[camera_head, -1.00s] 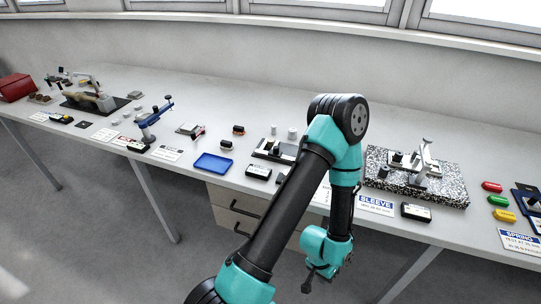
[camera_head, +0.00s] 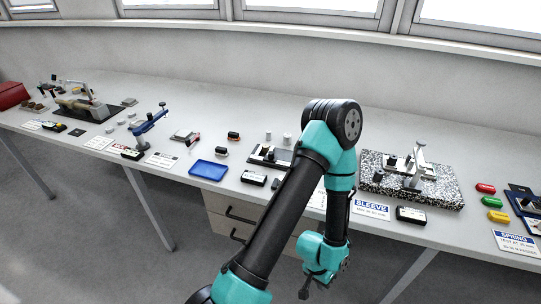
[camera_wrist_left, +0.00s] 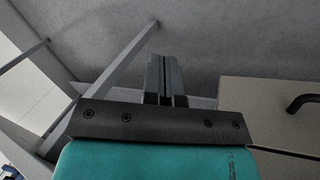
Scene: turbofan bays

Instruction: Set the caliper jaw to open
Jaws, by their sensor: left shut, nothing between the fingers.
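A grey metal measuring fixture (camera_head: 416,165) with an upright post stands on the speckled granite plate (camera_head: 446,200) at right. It may hold the caliper, but its jaw is too small to make out. My left gripper (camera_head: 307,289) hangs low in front of the bench, below the table top and apart from everything on it. It is shut and empty. Its closed fingers (camera_wrist_left: 165,80) also show in the left wrist view, over the grey floor. My right gripper is not in view.
The long bench carries a blue tray (camera_head: 208,170), a blue clamp-like stand (camera_head: 148,125) and a black-based fixture (camera_head: 270,157). Red, green and yellow blocks (camera_head: 492,202) lie at right. A drawer unit (camera_head: 228,217) and bench legs stand below.

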